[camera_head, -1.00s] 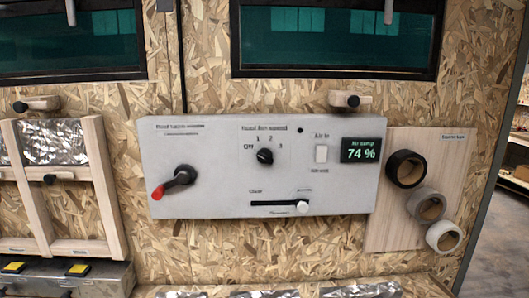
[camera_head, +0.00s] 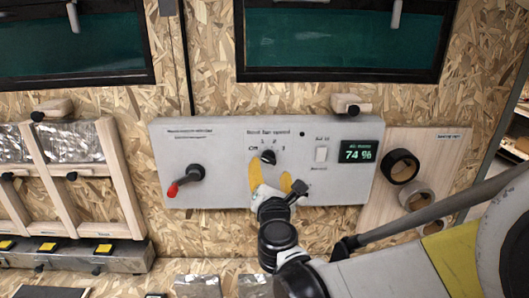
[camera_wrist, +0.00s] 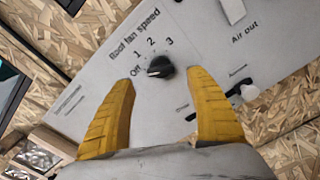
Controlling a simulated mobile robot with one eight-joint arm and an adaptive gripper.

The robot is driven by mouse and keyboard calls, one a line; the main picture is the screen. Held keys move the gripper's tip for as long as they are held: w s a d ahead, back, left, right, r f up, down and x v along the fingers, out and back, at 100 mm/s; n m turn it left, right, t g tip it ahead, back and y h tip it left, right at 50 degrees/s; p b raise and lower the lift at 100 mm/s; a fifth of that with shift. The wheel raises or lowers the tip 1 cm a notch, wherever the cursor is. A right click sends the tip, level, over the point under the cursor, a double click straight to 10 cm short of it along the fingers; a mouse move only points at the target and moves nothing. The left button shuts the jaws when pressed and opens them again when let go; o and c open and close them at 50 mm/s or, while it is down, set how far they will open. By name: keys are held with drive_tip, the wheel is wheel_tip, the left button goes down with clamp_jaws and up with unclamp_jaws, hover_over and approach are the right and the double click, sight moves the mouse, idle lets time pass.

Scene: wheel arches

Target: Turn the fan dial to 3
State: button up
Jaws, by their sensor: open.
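The fan dial (camera_head: 268,157) is a small round black knob on the grey control panel (camera_head: 225,190), under the label "Roof fan speed" with marks Off, 1, 2 and 3. In the wrist view the dial (camera_wrist: 160,67) has a pale pointer line that appears to face the Off side. My gripper (camera_head: 270,170) is at the panel, its two yellow fingers apart. In the wrist view my gripper (camera_wrist: 160,78) has one fingertip on either side of the dial, with visible gaps. Neither finger visibly touches the knob. The gripper partly hides the slider below the dial in the head view.
A red-tipped black lever (camera_head: 185,178) is left of the dial. A white switch (camera_head: 321,154) and a display reading 74 % (camera_head: 358,151) are to the right. Tape rolls (camera_head: 401,166) hang further right.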

sight(269, 161)
drive_tip(key=w, duration=0.6)
drive_tip(key=shift+w, duration=0.3)
drive_tip(key=c, duration=1.2)
